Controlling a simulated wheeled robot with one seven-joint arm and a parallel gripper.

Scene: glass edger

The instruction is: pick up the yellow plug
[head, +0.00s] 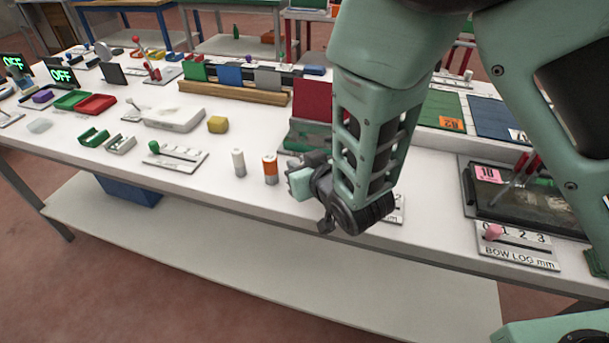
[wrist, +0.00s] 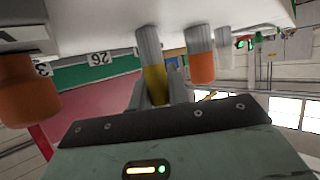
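The yellow plug (wrist: 154,82) is a short cylinder, yellow at one end and grey at the other. In the wrist view, where the table is at the top, it is upright with its grey end towards the tabletop. My gripper (wrist: 155,93) has one finger on each side of its yellow end. I cannot tell whether the fingers touch it or whether it is clear of the table. In the head view my gripper (head: 300,182) is low at the table's front edge, and the yellow plug is hidden.
Another orange cylinder (wrist: 28,88) is near on the wrist view's left. A maroon panel (head: 312,103) stands behind. A slider board (head: 178,158) lies further left.

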